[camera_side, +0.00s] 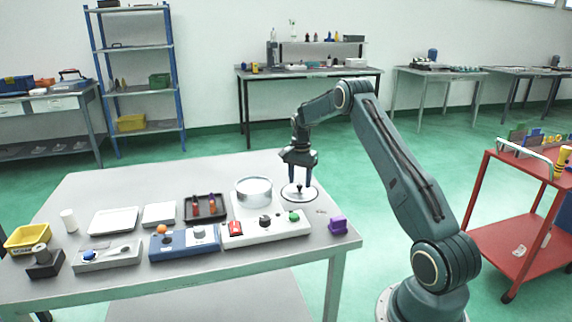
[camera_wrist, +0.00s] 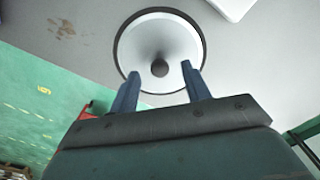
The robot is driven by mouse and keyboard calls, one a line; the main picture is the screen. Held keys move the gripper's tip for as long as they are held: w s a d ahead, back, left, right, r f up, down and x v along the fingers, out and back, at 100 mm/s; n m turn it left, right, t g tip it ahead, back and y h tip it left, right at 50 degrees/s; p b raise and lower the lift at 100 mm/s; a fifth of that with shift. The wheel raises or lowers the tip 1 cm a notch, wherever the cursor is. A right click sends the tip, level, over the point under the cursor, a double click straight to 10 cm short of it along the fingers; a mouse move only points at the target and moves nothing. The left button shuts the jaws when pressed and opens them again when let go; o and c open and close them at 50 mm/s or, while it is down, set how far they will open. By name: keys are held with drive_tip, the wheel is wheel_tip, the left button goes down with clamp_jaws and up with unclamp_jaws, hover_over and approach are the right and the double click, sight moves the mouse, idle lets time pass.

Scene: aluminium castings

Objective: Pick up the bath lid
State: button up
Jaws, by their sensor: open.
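The bath lid (camera_side: 308,196) is a round pale disc with a dark rim and a small dark knob in its middle. It lies on the grey table, to the right of a round metal bath (camera_side: 254,192). In the wrist view the lid (camera_wrist: 135,48) shows its dark knob (camera_wrist: 160,68) just beyond my fingertips. My gripper (camera_side: 299,188) points down over the lid, with its fingers at about the knob. In the wrist view my gripper (camera_wrist: 158,82) has its two fingers apart, with the knob in line with the gap. Whether the fingers touch the lid cannot be told.
A white control box (camera_side: 262,233) with a red switch and green button stands in front of the bath. Trays, a blue device (camera_side: 184,241) and a yellow bin (camera_side: 28,237) fill the left side.

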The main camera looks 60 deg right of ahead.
drive_tip(key=shift+f, duration=0.65)
clamp_jaws()
